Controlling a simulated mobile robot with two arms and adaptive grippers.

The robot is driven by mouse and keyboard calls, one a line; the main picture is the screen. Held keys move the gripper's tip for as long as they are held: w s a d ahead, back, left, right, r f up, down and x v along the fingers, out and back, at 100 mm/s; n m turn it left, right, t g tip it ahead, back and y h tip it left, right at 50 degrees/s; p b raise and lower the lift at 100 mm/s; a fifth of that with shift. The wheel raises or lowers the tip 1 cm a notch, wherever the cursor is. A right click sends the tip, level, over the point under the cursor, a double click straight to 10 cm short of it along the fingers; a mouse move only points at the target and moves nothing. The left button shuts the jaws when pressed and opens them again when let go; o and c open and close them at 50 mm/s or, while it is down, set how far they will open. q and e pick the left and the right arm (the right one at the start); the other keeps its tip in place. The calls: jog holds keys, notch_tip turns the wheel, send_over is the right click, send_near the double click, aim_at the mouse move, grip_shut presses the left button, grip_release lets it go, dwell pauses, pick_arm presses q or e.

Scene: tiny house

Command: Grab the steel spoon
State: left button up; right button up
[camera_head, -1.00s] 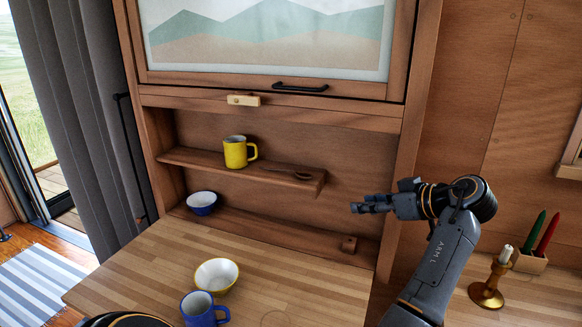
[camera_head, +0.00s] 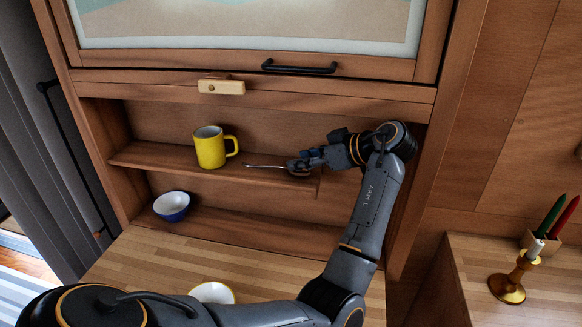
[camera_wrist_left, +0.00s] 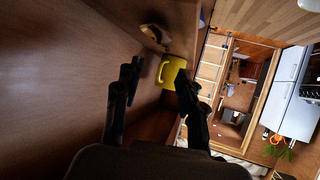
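The steel spoon (camera_head: 263,167) lies on the upper wooden shelf (camera_head: 150,156), right of the yellow mug (camera_head: 210,150). Its thin handle points left toward the mug; its bowl end is partly covered by my left gripper (camera_head: 297,165). That gripper reaches in from the right, with its fingertips at the spoon's bowl end near the shelf's right end. In the left wrist view its two dark fingers (camera_wrist_left: 155,85) are spread apart, with the yellow mug (camera_wrist_left: 172,72) beyond them. I cannot make out the spoon clearly there. My right gripper is not in view.
A blue-and-white bowl (camera_head: 172,206) stands on the lower level. A white bowl (camera_head: 212,293) on the wooden table is partly covered by my arm. A cabinet door with a black handle (camera_head: 298,67) is above the shelf. A brass candle holder (camera_head: 511,283) stands at right.

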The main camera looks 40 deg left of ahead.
aim_at(283, 168)
pick_arm(q)
jog(key=shift+x, duration=1.2)
jog(key=shift+p+x, duration=0.5)
jog(key=shift+x, duration=0.25)
jog(key=p+x, duration=0.1)
jog(key=x, duration=0.3)
jog(key=shift+w+f, duration=0.1)
jog(key=shift+f, duration=0.15)
jog(key=shift+d, duration=0.2)
jog(key=shift+c, duration=0.4)
jog(key=c, duration=0.7)
grip_shut()
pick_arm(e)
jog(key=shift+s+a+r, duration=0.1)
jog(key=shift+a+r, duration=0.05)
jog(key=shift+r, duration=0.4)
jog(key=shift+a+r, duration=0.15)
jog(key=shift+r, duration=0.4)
